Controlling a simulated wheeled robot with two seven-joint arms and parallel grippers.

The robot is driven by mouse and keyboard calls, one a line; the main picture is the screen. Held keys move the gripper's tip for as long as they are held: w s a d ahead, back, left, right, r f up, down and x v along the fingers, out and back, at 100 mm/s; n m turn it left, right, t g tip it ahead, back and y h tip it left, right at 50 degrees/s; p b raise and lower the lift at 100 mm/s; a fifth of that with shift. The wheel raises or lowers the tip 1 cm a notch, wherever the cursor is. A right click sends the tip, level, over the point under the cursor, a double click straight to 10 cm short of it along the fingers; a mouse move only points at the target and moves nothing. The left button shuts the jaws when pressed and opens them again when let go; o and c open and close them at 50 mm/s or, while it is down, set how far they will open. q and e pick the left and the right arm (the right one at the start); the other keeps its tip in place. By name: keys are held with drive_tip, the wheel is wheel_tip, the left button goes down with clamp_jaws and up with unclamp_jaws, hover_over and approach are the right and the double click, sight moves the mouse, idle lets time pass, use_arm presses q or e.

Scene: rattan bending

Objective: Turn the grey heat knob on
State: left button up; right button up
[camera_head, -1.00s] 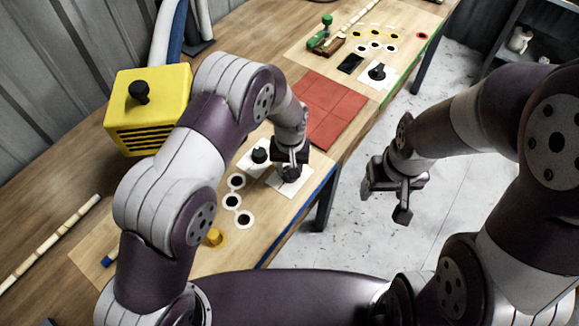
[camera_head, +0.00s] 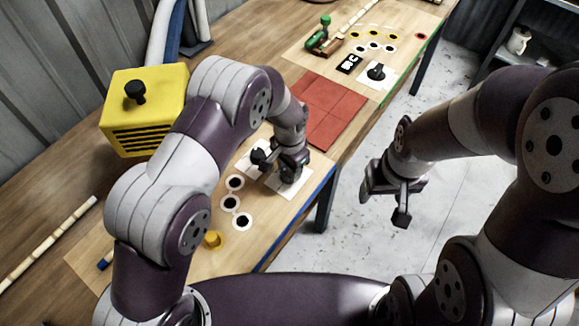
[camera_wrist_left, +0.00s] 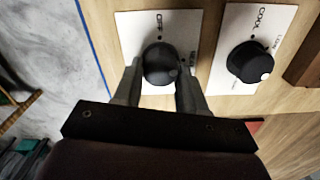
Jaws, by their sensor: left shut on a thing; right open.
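The dark grey heat knob (camera_wrist_left: 160,64) sits on a white plate (camera_wrist_left: 128,28) in the left wrist view. "OFF" is readable above it; a second label to its right is partly hidden. My left gripper (camera_wrist_left: 156,88) has one finger on each side of the knob and is shut on it. In the head view my left gripper (camera_head: 291,162) is down at the near white plate (camera_head: 293,187) and hides most of the knob. My right gripper (camera_head: 385,196) is open and empty, over the floor beyond the table's edge.
A second dark knob (camera_wrist_left: 249,62), labelled "COOL" and "LOW", stands beside it. A yellow box (camera_head: 148,110) with a black knob is at the left. Red tiles (camera_head: 330,108), a display (camera_head: 349,63) with white marks and another knob (camera_head: 376,71) lie farther along the table.

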use_arm(q)
drive_tip(key=shift+m, duration=0.3)
idle(0.4)
drive_tip(key=o, duration=1.1)
drive_tip(key=shift+c, duration=0.2)
wheel_tip(320, 180, up, 13)
drive_tip(key=b, duration=0.2)
drive_tip(key=shift+f, duration=0.1)
